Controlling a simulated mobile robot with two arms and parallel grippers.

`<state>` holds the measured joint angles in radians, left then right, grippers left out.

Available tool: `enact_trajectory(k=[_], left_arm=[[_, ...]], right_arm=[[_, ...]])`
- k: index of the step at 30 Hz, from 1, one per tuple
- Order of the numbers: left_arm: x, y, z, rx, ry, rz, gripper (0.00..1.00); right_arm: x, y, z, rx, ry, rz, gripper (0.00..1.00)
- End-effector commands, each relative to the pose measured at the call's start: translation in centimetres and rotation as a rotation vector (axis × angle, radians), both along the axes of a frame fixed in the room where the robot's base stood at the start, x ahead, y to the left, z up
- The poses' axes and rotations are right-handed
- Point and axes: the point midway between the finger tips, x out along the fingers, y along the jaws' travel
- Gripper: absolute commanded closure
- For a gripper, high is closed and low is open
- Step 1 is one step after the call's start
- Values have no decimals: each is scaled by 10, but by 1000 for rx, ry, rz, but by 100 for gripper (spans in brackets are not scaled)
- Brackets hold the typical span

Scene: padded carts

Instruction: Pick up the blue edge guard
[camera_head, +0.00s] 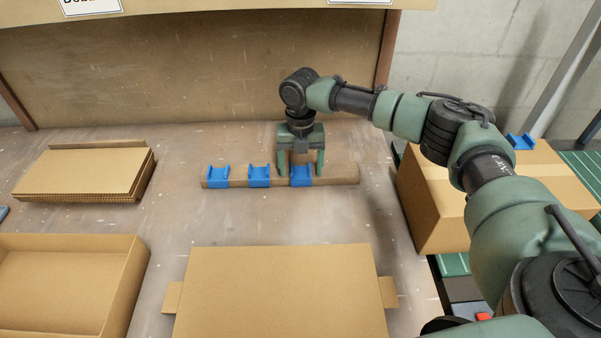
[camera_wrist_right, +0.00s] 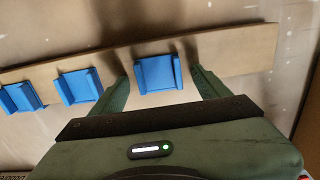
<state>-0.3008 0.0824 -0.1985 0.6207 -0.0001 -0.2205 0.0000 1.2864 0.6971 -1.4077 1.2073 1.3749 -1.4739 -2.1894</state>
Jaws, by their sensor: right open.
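Three blue edge guards sit in a row on a brown cardboard strip (camera_head: 340,174) on the table. In the head view they are the left guard (camera_head: 218,176), the middle guard (camera_head: 259,176) and the right guard (camera_head: 301,175). My right gripper (camera_head: 301,172) is open, pointing down at the right guard, with one finger on each side of it. In the right wrist view the right guard (camera_wrist_right: 158,74) lies between the open fingers (camera_wrist_right: 160,82), and gaps show on both sides. The left gripper is not in view.
A flat cardboard stack (camera_head: 85,172) lies at the left, an open cardboard tray (camera_head: 65,285) at front left, and a flat box (camera_head: 280,290) at front centre. A closed carton (camera_head: 480,195) at the right carries another blue guard (camera_head: 521,141). A brown panel (camera_head: 200,65) stands behind.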

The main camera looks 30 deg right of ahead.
Motion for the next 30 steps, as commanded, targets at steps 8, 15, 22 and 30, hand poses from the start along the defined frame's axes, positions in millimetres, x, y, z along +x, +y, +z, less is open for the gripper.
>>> enact_trajectory(k=[8,15,22,30], left_arm=[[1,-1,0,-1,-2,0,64],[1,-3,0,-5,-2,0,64],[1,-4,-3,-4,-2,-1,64],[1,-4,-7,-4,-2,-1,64]], right_arm=[[0,0,0,0,0,1,76],[0,0,1,0,0,1,88],[1,1,23,2,-3,1,88],[1,0,77,1,-4,0,88]])
